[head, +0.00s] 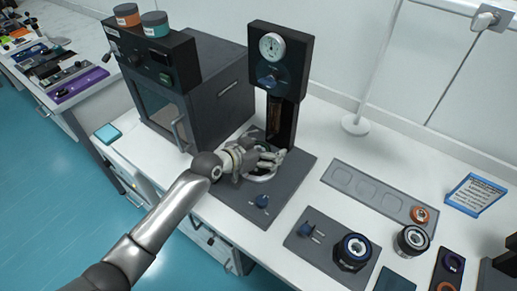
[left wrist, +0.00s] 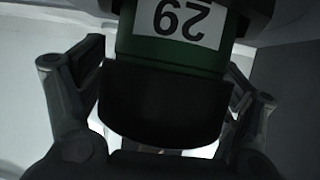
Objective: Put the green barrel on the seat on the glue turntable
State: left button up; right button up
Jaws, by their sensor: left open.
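The green barrel (left wrist: 165,52) fills the middle of the left wrist view, with a white label reading 29 upside down and a wide black end. My left gripper (head: 272,158) is open, its fingers on either side of the barrel; I cannot tell whether they touch it. In the head view the gripper is low at the gauge stand (head: 293,60), over its dark base plate (head: 287,192), in front of a pale ring. The hand hides the barrel there, and I cannot tell how it rests in the seat. My right gripper is not in view.
A dark oven-like box (head: 215,75) stands left of the stand. To the right are a plate with a blue knob (head: 304,230), a black round fixture (head: 352,252), a grey tray (head: 375,192), a black cylinder (head: 411,241) and a blue-edged sign (head: 475,194).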

pick_arm(q)
jog(key=shift+s+a+r, duration=0.15)
jog(key=shift+a+r, duration=0.05)
jog(key=b+v, duration=0.1)
jog(key=v, duration=1)
jog(key=shift+s+a, duration=0.2)
